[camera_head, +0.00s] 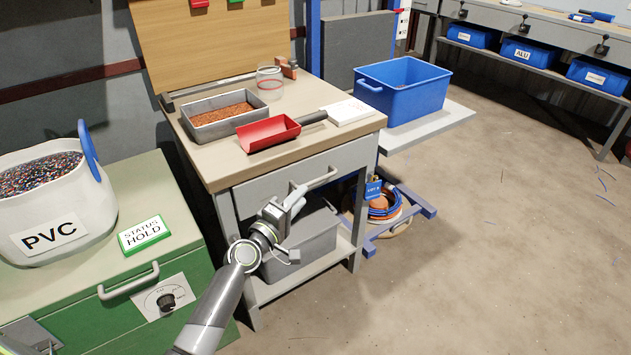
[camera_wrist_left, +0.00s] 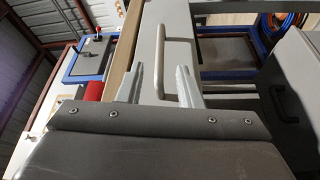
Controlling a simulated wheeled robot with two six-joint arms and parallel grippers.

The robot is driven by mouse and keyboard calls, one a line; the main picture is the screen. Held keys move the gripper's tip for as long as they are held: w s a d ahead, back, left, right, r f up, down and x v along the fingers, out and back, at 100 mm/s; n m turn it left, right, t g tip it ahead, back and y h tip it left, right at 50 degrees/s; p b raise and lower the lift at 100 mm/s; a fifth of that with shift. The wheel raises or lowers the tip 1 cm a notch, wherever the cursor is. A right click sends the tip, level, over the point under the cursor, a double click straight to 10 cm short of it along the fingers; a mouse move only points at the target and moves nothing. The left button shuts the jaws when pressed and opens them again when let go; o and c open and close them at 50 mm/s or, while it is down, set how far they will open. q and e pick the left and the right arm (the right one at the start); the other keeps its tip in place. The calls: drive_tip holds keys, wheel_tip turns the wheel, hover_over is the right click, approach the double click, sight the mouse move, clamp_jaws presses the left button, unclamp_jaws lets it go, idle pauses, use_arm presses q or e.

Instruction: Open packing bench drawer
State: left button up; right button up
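The packing bench (camera_head: 225,170) has a wooden top and a grey drawer (camera_head: 258,188) under it, its front looking flush with the frame. A pale bar handle (camera_head: 322,178) is on the drawer front; in the left wrist view the handle (camera_wrist_left: 164,52) runs between my fingers. My left gripper (camera_head: 299,193) is at the handle's left part, and in the left wrist view the gripper (camera_wrist_left: 162,76) is open, one finger on each side of the bar with visible gaps. My right gripper is not in view.
On the bench top are a metal tray of copper granules (camera_head: 222,112), a red scoop (camera_head: 268,133) and a glass jar (camera_head: 270,82). A grey bin (camera_head: 305,240) sits on the lower shelf. A green cabinet (camera_head: 120,290) stands at left. Open floor lies to the right.

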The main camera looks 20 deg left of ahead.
sight(316, 180)
use_arm(q)
drive_tip(key=b+x, duration=0.1)
drive_tip(key=x, duration=0.6)
drive_tip(key=shift+w+d, duration=0.1)
drive_tip(key=shift+w, duration=0.3)
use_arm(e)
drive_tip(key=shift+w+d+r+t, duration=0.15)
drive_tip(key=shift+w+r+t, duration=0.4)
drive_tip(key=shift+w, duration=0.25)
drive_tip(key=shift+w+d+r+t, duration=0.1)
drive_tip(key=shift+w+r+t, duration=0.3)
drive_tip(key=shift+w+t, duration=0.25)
use_arm(q)
drive_tip(key=shift+r, duration=0.1)
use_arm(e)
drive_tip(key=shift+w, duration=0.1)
use_arm(q)
clamp_jaws()
